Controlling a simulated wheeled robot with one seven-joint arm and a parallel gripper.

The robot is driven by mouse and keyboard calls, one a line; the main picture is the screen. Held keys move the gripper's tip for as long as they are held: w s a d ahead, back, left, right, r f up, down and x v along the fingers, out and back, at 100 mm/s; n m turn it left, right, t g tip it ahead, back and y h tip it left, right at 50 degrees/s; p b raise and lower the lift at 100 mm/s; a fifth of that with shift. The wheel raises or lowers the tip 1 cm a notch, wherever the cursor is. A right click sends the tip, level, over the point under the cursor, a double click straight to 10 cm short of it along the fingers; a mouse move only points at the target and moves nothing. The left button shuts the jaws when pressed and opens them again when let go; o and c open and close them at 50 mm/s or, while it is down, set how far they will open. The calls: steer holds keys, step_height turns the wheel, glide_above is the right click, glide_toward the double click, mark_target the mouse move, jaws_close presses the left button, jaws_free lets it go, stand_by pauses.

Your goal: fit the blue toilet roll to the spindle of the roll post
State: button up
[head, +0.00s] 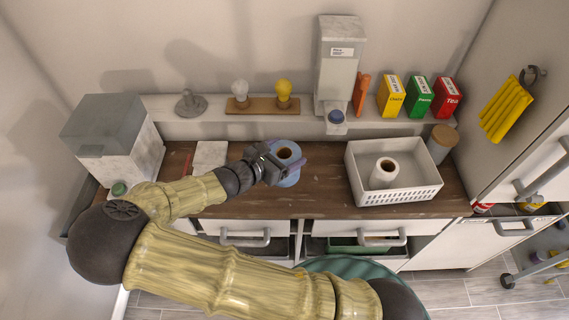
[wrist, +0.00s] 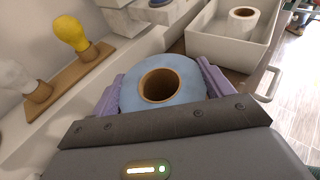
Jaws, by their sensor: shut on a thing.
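The blue toilet roll (head: 290,179) is upright between the purple fingers of my gripper (head: 284,164), over the brown counter. In the wrist view the roll (wrist: 188,72) shows its brown core hole facing up, with a finger on each side. My gripper (wrist: 161,88) is shut on it. I cannot tell whether the roll touches the counter. A grey stand with a round base and a short upright pin, apparently the roll post (head: 189,106), is on the back ledge at the left. Its pin is bare. The post does not show in the wrist view.
A white basket (head: 407,196) holding a white roll (head: 384,172) is at the right. On the ledge (head: 210,126), a wooden board (head: 262,106) bears a white and a yellow bulb beside the post. A grey dispenser (head: 337,65) and several coloured boxes stand further right.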

steer(key=shift+r, duration=1.6)
steer(key=shift+f, duration=0.1)
